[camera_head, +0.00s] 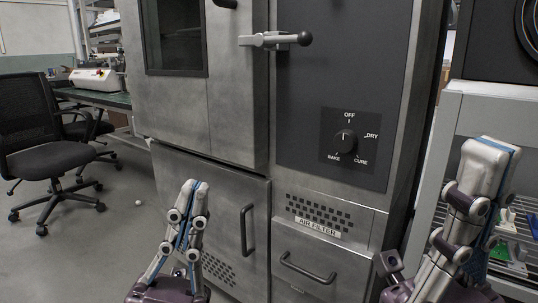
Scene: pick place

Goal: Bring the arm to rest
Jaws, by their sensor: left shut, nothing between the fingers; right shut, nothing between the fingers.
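My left gripper (195,186) points upward at the bottom, left of the middle, in front of the lower door of a grey metal oven. Its fingers are together and hold nothing. My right gripper (496,146) points upward at the right, in front of a light metal rack. Its fingers are also together and empty. Both grippers look apart from the oven, though the exact distance is hard to tell.
The oven (230,115) fills the middle, with a lever handle (275,40) and a knob (346,141). The rack (468,98) stands at the right, holding small green and white items. A black office chair (45,158) stands at the left; floor between it and the oven is mostly clear.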

